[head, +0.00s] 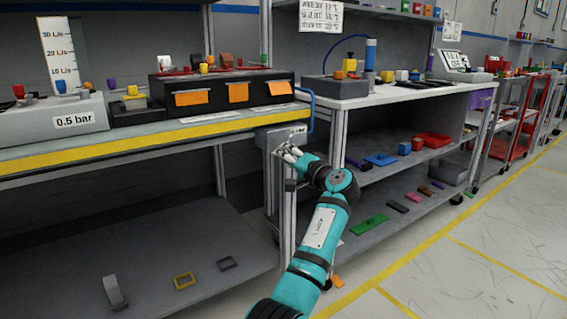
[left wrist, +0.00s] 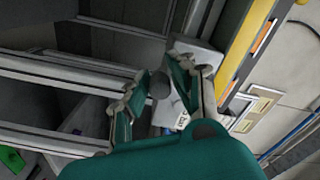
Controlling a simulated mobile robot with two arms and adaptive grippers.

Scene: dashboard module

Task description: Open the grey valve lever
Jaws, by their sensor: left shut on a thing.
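A grey box-shaped valve unit (head: 281,136) is fixed to the end of the workbench, beside the upright post. My left gripper (head: 289,153) is at the front of this unit, and it hides most of the lever in the head view. In the left wrist view the dark round end of the grey valve lever (left wrist: 160,84) sits between the two fingers of my left gripper (left wrist: 156,98). The fingers are closed around the lever. A small white label shows beside the right finger. My right gripper is in neither view.
The workbench (head: 150,142) with a yellow front edge is left of the unit. A blue bent handle (head: 312,112) is close to its right. A second bench (head: 385,93) with loose parts is further right. The floor (head: 480,250) at the right is mostly clear.

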